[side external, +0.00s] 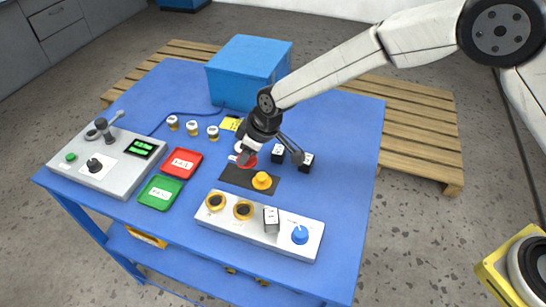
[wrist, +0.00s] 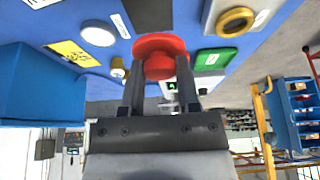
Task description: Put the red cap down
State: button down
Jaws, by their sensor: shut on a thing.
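The red cap (wrist: 160,44) is a round knob-shaped piece at the ends of my gripper's fingers in the wrist view. My gripper (wrist: 160,68) is shut on it. In the side view the red cap (side external: 249,161) shows partly under my gripper (side external: 246,152), low over the back part of a dark mat (side external: 236,178). I cannot tell whether the cap touches the mat. A yellow-orange cap (side external: 262,181) sits on the mat's front right part. A white disc (wrist: 98,34) lies on the table beside the mat in the wrist view.
A blue box (side external: 247,72) stands behind. Red (side external: 182,163) and green (side external: 160,192) trays lie left of the mat. A white panel (side external: 260,226) with rings and a blue knob is in front. Black blocks (side external: 306,163) stand right. A grey control box (side external: 103,160) is far left.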

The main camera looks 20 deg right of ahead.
send_over(233, 174)
jog(key=s+d, duration=0.1)
jog(key=shift+s+d+f, duration=0.15)
jog(key=shift+f, duration=2.1)
jog(key=shift+f, duration=0.1)
jog(key=shift+f, duration=0.2)
jog(key=shift+w+f, duration=0.2)
jog(key=shift+f, duration=1.35)
jog(key=shift+f, duration=0.1)
jog(key=shift+c, duration=1.6)
grip_release()
